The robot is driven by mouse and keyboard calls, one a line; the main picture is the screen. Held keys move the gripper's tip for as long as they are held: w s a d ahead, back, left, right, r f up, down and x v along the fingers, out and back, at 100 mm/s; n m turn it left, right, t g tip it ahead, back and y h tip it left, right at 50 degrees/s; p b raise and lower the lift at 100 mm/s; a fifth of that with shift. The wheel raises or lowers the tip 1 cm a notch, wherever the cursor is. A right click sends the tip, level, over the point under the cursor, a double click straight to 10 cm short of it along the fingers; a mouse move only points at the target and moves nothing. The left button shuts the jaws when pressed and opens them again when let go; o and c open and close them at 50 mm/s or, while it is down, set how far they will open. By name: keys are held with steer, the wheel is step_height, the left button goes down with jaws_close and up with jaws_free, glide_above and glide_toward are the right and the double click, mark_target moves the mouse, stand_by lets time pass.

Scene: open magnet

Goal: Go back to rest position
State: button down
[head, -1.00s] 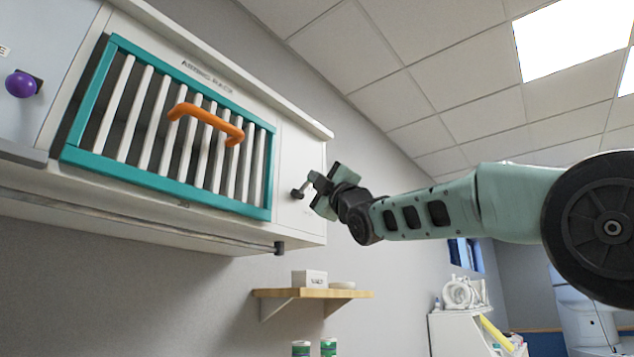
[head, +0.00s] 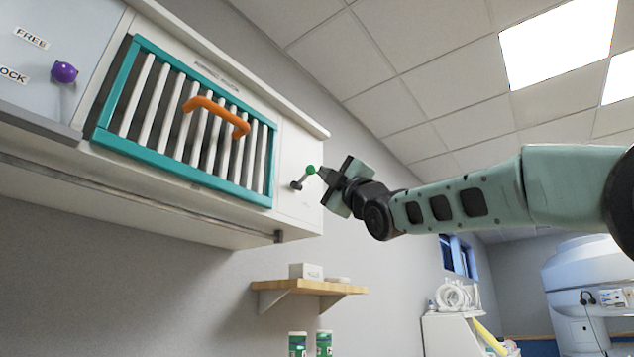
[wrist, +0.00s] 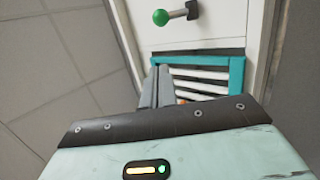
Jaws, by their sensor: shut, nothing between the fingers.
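My gripper (head: 322,171) is up at the right end of the wall cabinet in the head view, its fingers pointing left. Its closed fingers show in the wrist view (wrist: 157,88) with nothing between them. A small lever with a green knob (head: 311,169) sticks out from the cabinet's right panel, close to the fingertips in the head view. In the wrist view the green knob (wrist: 160,17) stands apart from the fingers, near the top edge.
The white cabinet (head: 298,220) carries a teal-framed slatted door (head: 190,172) with an orange handle (head: 215,114). A purple knob (head: 64,72) is at far left. Below are a wooden shelf (head: 310,287) and white equipment. The space right of the cabinet is open.

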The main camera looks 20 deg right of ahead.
steer(key=shift+b+v, duration=0.85)
steer(key=shift+v, duration=1.15)
steer(key=shift+s+r, duration=0.1)
steer(key=shift+r, duration=0.05)
